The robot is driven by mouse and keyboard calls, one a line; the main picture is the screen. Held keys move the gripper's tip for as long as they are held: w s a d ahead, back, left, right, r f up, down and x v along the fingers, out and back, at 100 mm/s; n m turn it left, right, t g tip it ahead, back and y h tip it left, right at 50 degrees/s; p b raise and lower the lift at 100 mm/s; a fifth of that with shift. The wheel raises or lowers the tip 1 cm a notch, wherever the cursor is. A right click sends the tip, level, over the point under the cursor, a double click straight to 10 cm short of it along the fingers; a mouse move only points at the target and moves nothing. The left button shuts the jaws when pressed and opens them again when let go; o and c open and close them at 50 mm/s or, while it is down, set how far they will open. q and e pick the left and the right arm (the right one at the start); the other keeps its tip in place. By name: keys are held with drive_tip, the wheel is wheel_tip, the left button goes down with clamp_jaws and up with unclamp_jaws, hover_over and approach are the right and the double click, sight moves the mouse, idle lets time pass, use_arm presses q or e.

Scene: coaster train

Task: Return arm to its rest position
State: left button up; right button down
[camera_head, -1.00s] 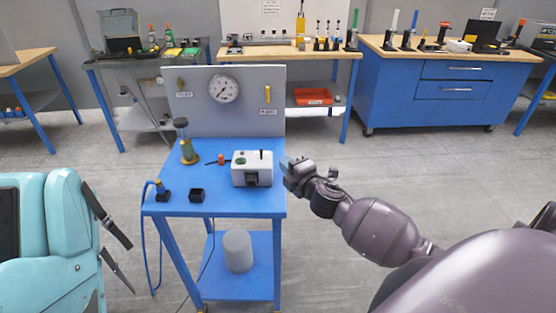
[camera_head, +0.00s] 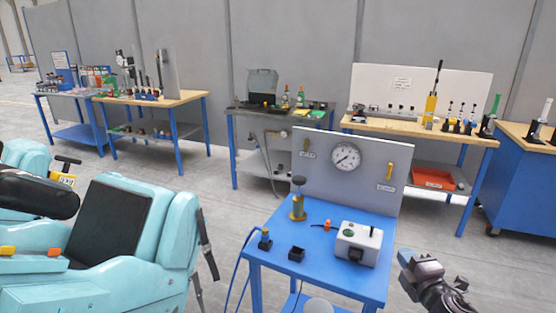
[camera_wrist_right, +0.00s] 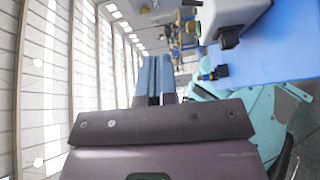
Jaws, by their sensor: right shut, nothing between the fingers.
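My right gripper (camera_head: 408,268) is at the lower right of the head view, just right of the blue cart and apart from it. The right wrist view shows its two blue-grey fingers (camera_wrist_right: 153,78) together, with nothing between them. My left gripper is not in view.
Turquoise coaster seats (camera_head: 178,235) stand left of the cart. A grey panel with a gauge (camera_head: 346,156) rises at the cart's back. Workbenches (camera_head: 425,135) line the wall, with a blue cabinet (camera_head: 515,190) at right. Floor is clear between seats and benches.

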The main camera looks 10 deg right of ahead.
drive_tip(key=s+a+f+m+g, duration=0.3)
drive_tip(key=s+a+f+m, duration=0.2)
drive_tip(key=s+f+m, duration=0.3)
drive_tip(key=s+a+f+m+g, duration=0.3)
drive_tip(key=s+a+f+m, duration=0.3)
drive_tip(key=s+f, duration=0.5)
drive_tip(key=shift+s+a+f+m, duration=0.3)
drive_tip(key=shift+s+m, duration=0.8)
drive_tip(key=shift+m, duration=0.1)
